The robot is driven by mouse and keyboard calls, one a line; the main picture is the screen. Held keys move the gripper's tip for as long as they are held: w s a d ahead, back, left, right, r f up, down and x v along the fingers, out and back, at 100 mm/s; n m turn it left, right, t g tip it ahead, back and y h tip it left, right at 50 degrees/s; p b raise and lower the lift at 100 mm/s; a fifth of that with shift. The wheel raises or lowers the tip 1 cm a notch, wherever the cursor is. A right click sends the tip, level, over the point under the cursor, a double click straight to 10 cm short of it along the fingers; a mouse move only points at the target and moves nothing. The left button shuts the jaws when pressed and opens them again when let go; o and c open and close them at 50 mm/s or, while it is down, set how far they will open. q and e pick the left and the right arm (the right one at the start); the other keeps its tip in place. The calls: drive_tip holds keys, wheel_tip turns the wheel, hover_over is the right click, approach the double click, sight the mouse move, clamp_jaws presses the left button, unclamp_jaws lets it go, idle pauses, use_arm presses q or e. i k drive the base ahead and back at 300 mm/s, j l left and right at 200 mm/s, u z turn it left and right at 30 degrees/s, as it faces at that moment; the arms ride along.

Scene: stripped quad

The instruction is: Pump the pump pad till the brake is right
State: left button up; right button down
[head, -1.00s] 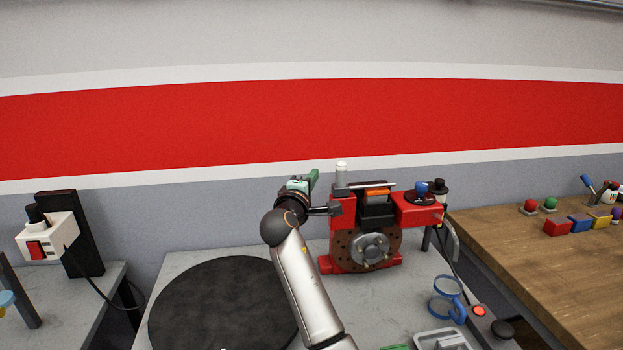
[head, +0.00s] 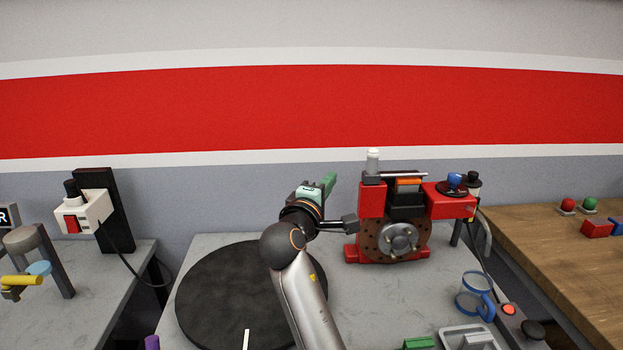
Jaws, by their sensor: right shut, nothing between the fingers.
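The red brake assembly (head: 372,201) stands at the back of the grey table, with a brown brake disc (head: 420,243) and silver hub on its front. An orange block (head: 408,182) sits in its top, under a silver bar. A white-capped post (head: 373,160) rises at its top left, and a blue knob (head: 454,180) on a dark round base is at its right. I cannot tell which part is the pump pad. My right gripper (head: 350,224) is shut and empty, just left of the assembly in the picture. My left gripper is not in view.
A black round mat (head: 220,295) lies left of my right arm. A blue mug (head: 475,296), a grey tray (head: 458,333) and a red button (head: 508,309) are at the front right.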

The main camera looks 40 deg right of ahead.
sight(532, 330)
drive_tip(key=k+j, duration=0.15)
drive_tip(key=j, duration=0.15)
drive_tip(key=k+j, duration=0.1)
drive_tip(key=j, duration=0.25)
drive_tip(key=k+j, duration=0.15)
drive_tip(key=j, duration=0.15)
drive_tip(key=k+j, duration=0.15)
drive_tip(key=j, duration=0.15)
